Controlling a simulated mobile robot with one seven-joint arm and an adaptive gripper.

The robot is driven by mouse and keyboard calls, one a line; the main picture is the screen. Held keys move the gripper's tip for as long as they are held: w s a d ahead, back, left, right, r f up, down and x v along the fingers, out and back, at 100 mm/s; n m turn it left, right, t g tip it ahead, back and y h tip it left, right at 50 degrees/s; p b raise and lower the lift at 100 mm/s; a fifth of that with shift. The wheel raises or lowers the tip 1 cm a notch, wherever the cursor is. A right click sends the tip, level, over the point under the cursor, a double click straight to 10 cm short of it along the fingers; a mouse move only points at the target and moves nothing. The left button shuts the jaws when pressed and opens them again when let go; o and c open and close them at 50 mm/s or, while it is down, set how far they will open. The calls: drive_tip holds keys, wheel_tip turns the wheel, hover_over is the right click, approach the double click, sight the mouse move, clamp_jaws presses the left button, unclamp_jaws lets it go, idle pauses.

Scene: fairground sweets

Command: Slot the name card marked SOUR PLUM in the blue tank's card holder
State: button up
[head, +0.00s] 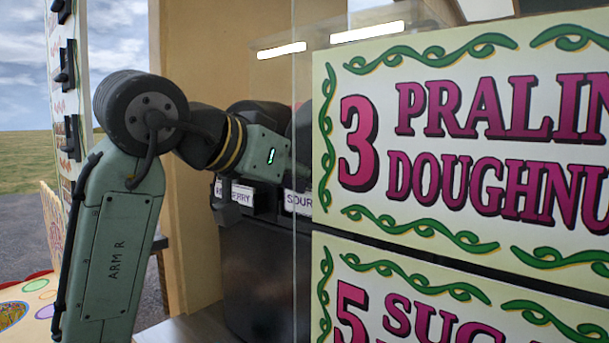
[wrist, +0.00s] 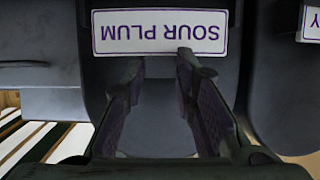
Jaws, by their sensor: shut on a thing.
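The name card (wrist: 160,32) marked SOUR PLUM shows upside down at the top of the wrist view, white with a purple border. The tank's blue colour is not clear. My gripper is hidden in the head view.
Another name card (head: 242,195), ending in "RRY", sits beside it on the left in the head view. A large price sign (head: 470,130) covers the right side and hides what is behind. A clear glass pane edge (head: 294,60) stands near my arm.

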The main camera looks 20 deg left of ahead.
drive_tip(key=shift+f+b, duration=0.55)
drive_tip(key=shift+f, duration=0.4)
drive_tip(key=o, duration=1)
drive_tip(key=shift+c, duration=0.2)
